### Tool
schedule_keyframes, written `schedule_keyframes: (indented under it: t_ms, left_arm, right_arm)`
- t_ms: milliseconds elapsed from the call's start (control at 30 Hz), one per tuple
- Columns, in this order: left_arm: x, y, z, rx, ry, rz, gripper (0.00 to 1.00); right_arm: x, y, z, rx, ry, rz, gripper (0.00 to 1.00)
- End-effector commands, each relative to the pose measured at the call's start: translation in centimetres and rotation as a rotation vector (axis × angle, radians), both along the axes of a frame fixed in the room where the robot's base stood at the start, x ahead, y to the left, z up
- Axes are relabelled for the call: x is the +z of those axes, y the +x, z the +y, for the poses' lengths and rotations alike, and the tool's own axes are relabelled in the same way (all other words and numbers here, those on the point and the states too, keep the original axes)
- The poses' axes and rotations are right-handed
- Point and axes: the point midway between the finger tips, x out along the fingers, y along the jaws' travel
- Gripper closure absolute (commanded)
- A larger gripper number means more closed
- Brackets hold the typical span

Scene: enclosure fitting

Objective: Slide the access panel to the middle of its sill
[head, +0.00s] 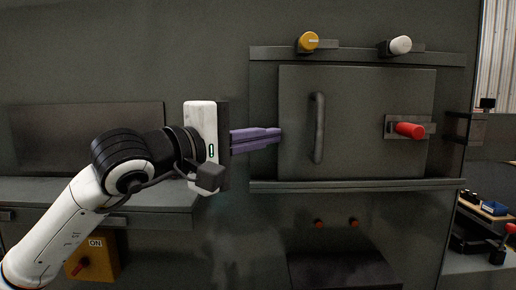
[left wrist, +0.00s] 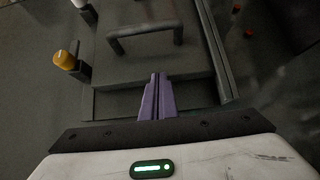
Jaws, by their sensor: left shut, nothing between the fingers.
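The access panel (head: 365,125) is a flat grey plate with an upright bar handle (head: 318,128) near its left edge and a red knob (head: 409,130) at its right. It stands on the sill (head: 360,186), a rail along its lower edge, with a gap at the left end of the frame. My left gripper (head: 279,135) is shut and empty, its purple fingertips at the panel's left edge; I cannot tell whether they touch. In the left wrist view the purple fingers (left wrist: 158,98) point at the edge of the panel (left wrist: 155,70), below the handle (left wrist: 146,35). My right gripper is not in view.
A yellow knob (head: 308,41) and a white knob (head: 400,45) sit on the upper rail (head: 360,57). A grey ledge (head: 150,193) and a yellow switch box (head: 95,256) are at the left. A side bench with small items (head: 490,208) is at the far right.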

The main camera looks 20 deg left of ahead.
Motion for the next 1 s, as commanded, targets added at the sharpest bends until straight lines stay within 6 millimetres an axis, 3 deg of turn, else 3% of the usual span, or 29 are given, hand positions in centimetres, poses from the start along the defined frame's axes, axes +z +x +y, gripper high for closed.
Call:
schedule_keyframes:
  t_ms: [467,567,767,1000]
  left_arm:
    - [0.2,0.3,-0.6,0.003,0.0,-0.001,1.0]
    - [0.1,0.2,0.0,0.002,0.0,-0.001,1.0]
    - [-0.2,-0.3,3.0,-0.003,0.0,-0.001,1.0]
    - [-0.1,-5.4,5.5,-0.005,0.003,-0.002,1.0]
  right_arm:
    - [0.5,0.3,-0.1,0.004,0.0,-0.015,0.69]
    - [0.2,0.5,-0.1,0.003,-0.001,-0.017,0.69]
    - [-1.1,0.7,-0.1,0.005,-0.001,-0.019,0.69]
    - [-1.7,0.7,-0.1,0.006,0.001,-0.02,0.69]
